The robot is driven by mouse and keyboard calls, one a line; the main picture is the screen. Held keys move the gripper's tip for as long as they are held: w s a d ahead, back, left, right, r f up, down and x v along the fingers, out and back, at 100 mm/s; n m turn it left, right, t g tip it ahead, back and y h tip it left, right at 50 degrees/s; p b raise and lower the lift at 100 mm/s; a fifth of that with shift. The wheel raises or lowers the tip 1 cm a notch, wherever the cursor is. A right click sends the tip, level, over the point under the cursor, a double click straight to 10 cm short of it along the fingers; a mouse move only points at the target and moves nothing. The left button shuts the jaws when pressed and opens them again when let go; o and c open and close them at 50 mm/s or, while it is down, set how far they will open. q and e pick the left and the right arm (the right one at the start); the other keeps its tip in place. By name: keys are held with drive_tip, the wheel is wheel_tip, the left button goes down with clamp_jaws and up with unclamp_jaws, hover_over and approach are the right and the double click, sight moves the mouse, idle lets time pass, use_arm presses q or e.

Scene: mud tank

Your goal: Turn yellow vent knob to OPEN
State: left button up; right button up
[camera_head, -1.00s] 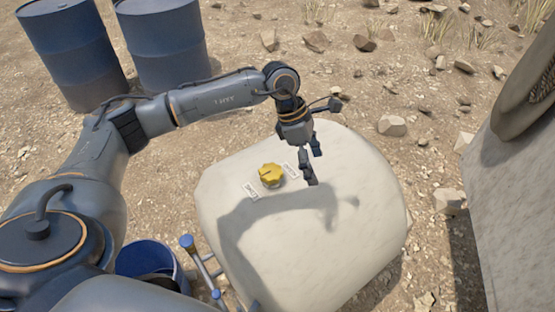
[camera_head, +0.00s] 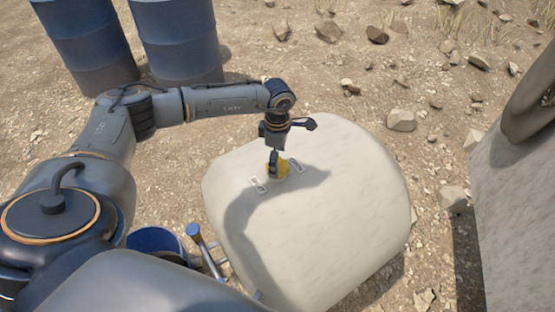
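The yellow vent knob (camera_head: 283,170) sits on top of the pale rounded tank (camera_head: 330,225). It is partly hidden behind my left gripper. A small label (camera_head: 258,186) lies on the tank to the left of the knob and another label (camera_head: 296,165) to its right; their words are too small to read here. My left gripper (camera_head: 273,172) points down at the knob, with its fingers over or against the knob's left side. I cannot tell whether the fingers touch or grip it, or how far apart they are. My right gripper is not in view.
Two blue barrels (camera_head: 85,45) and (camera_head: 178,40) stand at the back left. A blue bucket (camera_head: 155,240) and blue-capped pipes (camera_head: 203,245) are by the tank's left side. A large grey block (camera_head: 520,190) stands at the right. Rocks lie on the sandy ground.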

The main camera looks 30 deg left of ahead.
use_arm(q)
drive_tip(key=shift+f, duration=0.85)
drive_tip(key=c, duration=1.2)
drive_tip(key=shift+o, duration=0.2)
